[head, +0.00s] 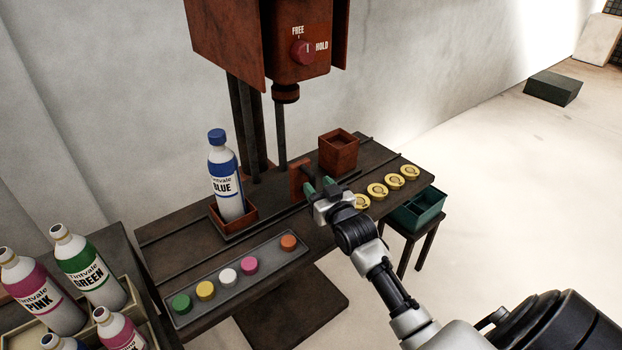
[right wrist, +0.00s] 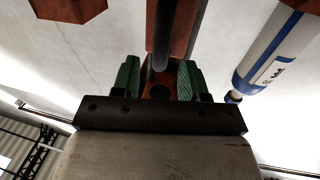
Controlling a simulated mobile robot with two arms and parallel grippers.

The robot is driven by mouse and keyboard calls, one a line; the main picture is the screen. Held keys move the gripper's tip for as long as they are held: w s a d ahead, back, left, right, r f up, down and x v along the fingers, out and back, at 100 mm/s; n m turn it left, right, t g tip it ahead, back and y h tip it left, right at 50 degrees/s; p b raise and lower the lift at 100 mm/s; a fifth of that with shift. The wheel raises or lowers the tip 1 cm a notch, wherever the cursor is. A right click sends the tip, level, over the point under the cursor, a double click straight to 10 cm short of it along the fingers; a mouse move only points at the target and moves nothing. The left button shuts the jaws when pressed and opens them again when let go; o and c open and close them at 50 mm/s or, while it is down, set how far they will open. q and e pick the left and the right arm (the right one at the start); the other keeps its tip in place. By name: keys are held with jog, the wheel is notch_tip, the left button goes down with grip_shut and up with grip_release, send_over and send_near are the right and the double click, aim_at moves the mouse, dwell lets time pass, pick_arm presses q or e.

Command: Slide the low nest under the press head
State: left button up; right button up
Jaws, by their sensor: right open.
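The low nest (head: 252,217) is a shallow red-brown tray on the press table, left of the press head (head: 286,93). A taller red-brown box nest (head: 338,153) is at right. Between them stands a red-brown upright block (head: 297,181). My right gripper (head: 320,186) is open, its green fingertips close to this block. In the right wrist view the block (right wrist: 181,76) shows beyond and between the open fingers (right wrist: 160,85); I cannot tell whether they touch it. My left gripper is out of view.
A grey tray (head: 215,311) of coloured caps lies along the front. Several yellow discs (head: 377,190) lie at right, near a green bin (head: 420,215). Bottles stand in a crate (head: 133,292) at left.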

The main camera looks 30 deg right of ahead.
aim_at(313, 182)
jog(key=shift+w+d, duration=0.2)
jog(key=shift+w, duration=1.7)
grip_shut()
